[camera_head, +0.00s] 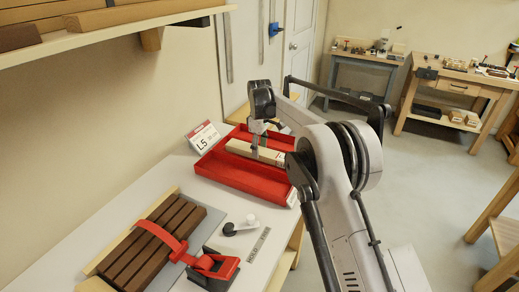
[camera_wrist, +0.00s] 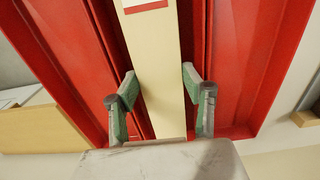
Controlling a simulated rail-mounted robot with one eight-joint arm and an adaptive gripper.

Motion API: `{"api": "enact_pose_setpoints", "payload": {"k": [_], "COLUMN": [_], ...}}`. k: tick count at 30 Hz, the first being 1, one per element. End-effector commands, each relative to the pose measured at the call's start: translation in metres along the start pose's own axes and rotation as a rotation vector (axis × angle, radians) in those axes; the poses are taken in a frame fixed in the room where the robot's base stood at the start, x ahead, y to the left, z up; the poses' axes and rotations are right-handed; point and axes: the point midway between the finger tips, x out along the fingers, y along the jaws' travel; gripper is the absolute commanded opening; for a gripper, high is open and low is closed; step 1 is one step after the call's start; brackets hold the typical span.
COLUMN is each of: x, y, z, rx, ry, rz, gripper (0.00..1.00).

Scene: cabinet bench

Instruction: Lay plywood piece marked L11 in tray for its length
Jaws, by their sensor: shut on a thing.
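A long pale plywood piece (camera_head: 240,147) is at the red tray (camera_head: 222,177), lengthwise along it. In the wrist view the plywood piece (camera_wrist: 155,65) runs between my fingers and carries a white label with a red edge, cut off at the top, so its mark cannot be read. My gripper (camera_head: 255,150) is shut on the piece from above; it also shows in the wrist view (camera_wrist: 158,85), one finger on each side. Red tray walls (camera_wrist: 62,50) flank the piece. I cannot tell whether the piece touches the tray floor.
A card marked L5 (camera_head: 203,137) stands beside the tray on the white bench (camera_head: 125,203). Dark wood strips (camera_head: 155,245) under a red strap lie nearer, beside a red and black device (camera_head: 215,268). A shelf with boards (camera_head: 75,38) hangs above left.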

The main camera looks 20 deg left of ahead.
Motion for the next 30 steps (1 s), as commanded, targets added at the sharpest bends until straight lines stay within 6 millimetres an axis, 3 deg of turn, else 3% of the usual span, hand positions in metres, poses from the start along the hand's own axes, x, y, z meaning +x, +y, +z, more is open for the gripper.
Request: {"api": "enact_pose_setpoints", "payload": {"k": [7,8,12,30], "x": [-0.0003,-0.0003,-0.0003,-0.0061], "y": [-0.0001,-0.0001,-0.0001,0.0000], "z": [-0.0001,-0.0001,-0.0001,-0.0001], "rx": [0.000,0.000,0.000,0.000], "ry": [0.000,0.000,0.000,0.000], "rz": [0.000,0.000,0.000,0.000], "gripper": [0.13,0.47,0.66,0.61]}}
